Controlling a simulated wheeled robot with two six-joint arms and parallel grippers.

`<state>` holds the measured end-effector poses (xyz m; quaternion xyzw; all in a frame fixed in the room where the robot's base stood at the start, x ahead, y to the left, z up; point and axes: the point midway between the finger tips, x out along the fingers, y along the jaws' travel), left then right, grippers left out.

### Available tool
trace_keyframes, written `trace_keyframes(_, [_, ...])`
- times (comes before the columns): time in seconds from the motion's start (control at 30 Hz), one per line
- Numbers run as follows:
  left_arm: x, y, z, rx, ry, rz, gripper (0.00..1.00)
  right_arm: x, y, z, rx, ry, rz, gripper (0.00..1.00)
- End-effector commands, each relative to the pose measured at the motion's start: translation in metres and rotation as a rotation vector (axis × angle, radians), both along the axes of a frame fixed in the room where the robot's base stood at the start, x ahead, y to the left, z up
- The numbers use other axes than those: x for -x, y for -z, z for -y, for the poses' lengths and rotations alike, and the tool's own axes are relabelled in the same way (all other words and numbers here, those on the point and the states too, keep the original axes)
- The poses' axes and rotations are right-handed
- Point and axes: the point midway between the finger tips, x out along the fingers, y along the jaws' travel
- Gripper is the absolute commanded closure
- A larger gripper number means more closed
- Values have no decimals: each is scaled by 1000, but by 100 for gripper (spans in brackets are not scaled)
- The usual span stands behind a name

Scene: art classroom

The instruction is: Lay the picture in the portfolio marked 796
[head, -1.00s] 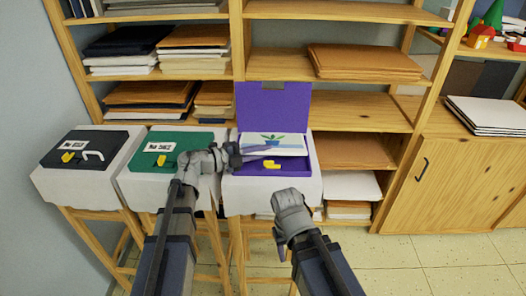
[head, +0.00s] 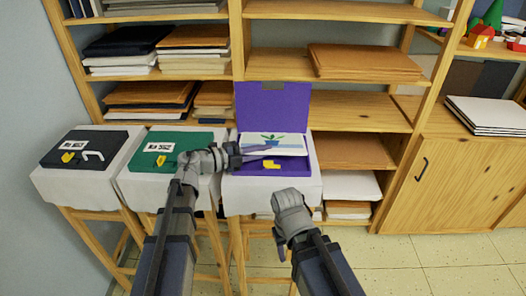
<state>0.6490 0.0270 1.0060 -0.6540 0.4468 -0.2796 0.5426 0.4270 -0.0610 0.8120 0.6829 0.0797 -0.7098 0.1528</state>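The picture (head: 286,141), a pale sheet with a green plant in a blue pot, is at the open purple portfolio (head: 298,165), over its tray. I cannot tell whether it rests on the bottom. The purple lid stands upright behind. My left gripper (head: 264,151) reaches in from the left and overlaps the picture's left front edge; its finger gap is unclear. My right gripper (head: 289,205) hangs in front of the purple portfolio's stand, apart from it, its fingertips hidden. A closed green portfolio (head: 178,141) and a closed black one (head: 110,138) bear white labels, too small to read.
Each portfolio lies on a cloth-covered wooden stand. A yellow clip-like piece (head: 272,165) is at the purple tray's front. Wooden shelves (head: 345,110) with stacked boards stand close behind. A cabinet (head: 465,180) is at right. The floor at front right is clear.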

Motion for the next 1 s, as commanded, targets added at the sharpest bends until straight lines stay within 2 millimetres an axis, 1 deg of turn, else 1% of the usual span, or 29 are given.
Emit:
trace_keyframes(0.03, [-2, 5, -2, -15, -5, -3, 83, 0, 2, 0, 0, 0, 0, 50])
trace_keyframes(0.3, [-3, 5, -2, -16, -6, -2, 53, 0, 2, 0, 0, 0, 0, 50])
trace_keyframes(0.33, [-3, 5, -2, -16, -6, -2, 51, 0, 2, 0, 0, 0, 0, 50])
trace_keyframes(0.57, [-3, 5, -2, -17, -6, -1, 51, 0, 2, 0, 0, 0, 0, 50])
trace_keyframes(0.73, [-3, 0, -2, -16, -7, 0, 51, 0, -3, 0, 0, 0, 0, 50])
trace_keyframes(0.87, [-2, -10, -2, -15, -5, 0, 51, 0, -13, 0, 0, 0, 0, 50])
trace_keyframes(1.0, [-1, -27, -1, -12, -4, 0, 51, 0, -29, 0, 0, 0, 0, 50])
